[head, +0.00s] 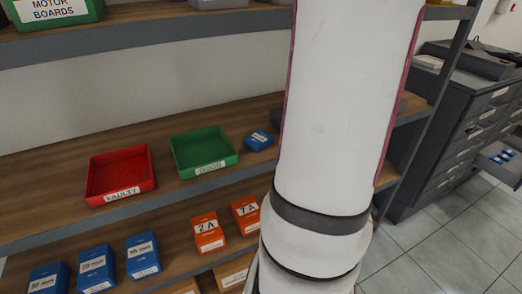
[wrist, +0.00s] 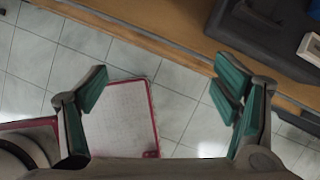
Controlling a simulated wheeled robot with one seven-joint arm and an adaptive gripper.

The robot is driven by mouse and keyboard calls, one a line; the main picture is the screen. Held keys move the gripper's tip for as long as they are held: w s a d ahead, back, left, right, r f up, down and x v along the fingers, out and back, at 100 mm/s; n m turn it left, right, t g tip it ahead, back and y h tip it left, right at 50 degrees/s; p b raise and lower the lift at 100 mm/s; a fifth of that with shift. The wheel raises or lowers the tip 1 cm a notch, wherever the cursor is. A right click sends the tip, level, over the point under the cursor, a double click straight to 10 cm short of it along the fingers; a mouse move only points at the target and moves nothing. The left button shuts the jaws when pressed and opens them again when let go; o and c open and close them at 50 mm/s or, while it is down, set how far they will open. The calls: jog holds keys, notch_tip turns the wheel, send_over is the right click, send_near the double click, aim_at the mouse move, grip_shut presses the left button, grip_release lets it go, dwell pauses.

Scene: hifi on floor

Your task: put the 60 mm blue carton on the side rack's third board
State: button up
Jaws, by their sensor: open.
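Several blue cartons stand on the rack's lower board at the front left of the head view: a left one (head: 48,279), a middle one (head: 96,268) and a right one (head: 142,254). Their labels are too small to read surely, so I cannot tell which is the 60 mm one. Another blue carton (head: 259,140) lies on the board above (head: 60,188), beside a green tray. My gripper (wrist: 163,88) is open and empty in the wrist view, over tiled floor near a wooden edge. My arm hides part of the rack in the head view.
A red FAULTY tray (head: 121,175) and a green tray (head: 203,150) stand on the middle board. Orange cartons (head: 208,232) stand below. A green MOTOR BOARDS bin (head: 50,12) is on the upper board. A grey drawer cabinet (head: 455,130) stands right, with an open drawer (head: 503,160).

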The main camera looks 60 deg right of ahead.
jog(key=w+a+r+n+y, duration=0.1)
jog(key=w+a+r+n, duration=0.25)
jog(key=a+n, duration=0.55)
jog(key=w+a+r+n+y, duration=0.1)
jog(key=w+a+r+n, duration=0.2)
jog(key=w+a+n, duration=0.5)
jog(key=s+a+r+n, duration=0.1)
jog(key=s+a+n, duration=0.4)
jog(key=a+n, duration=0.4)
jog(key=s+a+r+n+g+h, duration=0.1)
jog(key=s+a+n, duration=0.4)
jog(key=a+n, duration=0.4)
jog(key=shift+s+a+r+n, duration=0.2)
jog(key=shift+s+r+n, duration=0.15)
jog(key=shift+n, duration=1.05)
